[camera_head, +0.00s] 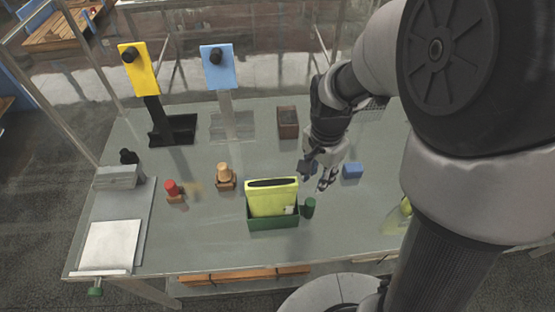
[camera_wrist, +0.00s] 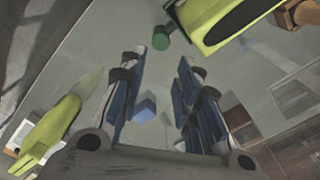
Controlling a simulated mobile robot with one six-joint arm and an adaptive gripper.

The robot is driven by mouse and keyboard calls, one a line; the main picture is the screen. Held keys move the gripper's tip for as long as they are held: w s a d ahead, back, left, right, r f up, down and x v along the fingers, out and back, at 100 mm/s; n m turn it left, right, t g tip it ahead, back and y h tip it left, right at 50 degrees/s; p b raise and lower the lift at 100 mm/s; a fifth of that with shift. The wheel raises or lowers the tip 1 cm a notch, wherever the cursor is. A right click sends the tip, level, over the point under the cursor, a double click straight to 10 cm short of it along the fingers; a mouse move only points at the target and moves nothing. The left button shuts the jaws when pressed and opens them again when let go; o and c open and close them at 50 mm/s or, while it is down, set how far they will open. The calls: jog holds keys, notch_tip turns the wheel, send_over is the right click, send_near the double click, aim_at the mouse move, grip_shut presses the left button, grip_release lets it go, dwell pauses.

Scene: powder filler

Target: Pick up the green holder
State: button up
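The green holder (camera_head: 272,222) is a dark green open box near the front middle of the table in the head view. A yellow-green slotted piece (camera_head: 272,197) stands upright in it. A green cylinder (camera_head: 310,207) is close to its right side; I cannot tell whether they are joined. My gripper (camera_head: 325,183) is above the table, behind and to the right of the holder, fingers pointing down. In the wrist view my gripper (camera_wrist: 160,62) is open with nothing between its fingertips. The yellow-green piece (camera_wrist: 212,22) and green cylinder (camera_wrist: 161,39) lie beyond the fingertips; the box is mostly cut off.
A blue block (camera_head: 352,171) is right of my gripper. A red-topped piece (camera_head: 172,188), an orange piece (camera_head: 225,174) and a brown box (camera_head: 288,122) are on the table. Yellow (camera_head: 138,70) and blue (camera_head: 217,67) stands are at the back. A scale (camera_head: 112,240) is at left.

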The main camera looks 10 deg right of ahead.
notch_tip(320, 180, down, 17)
jog(key=b, duration=0.4)
jog(key=shift+c, duration=0.2)
grip_shut()
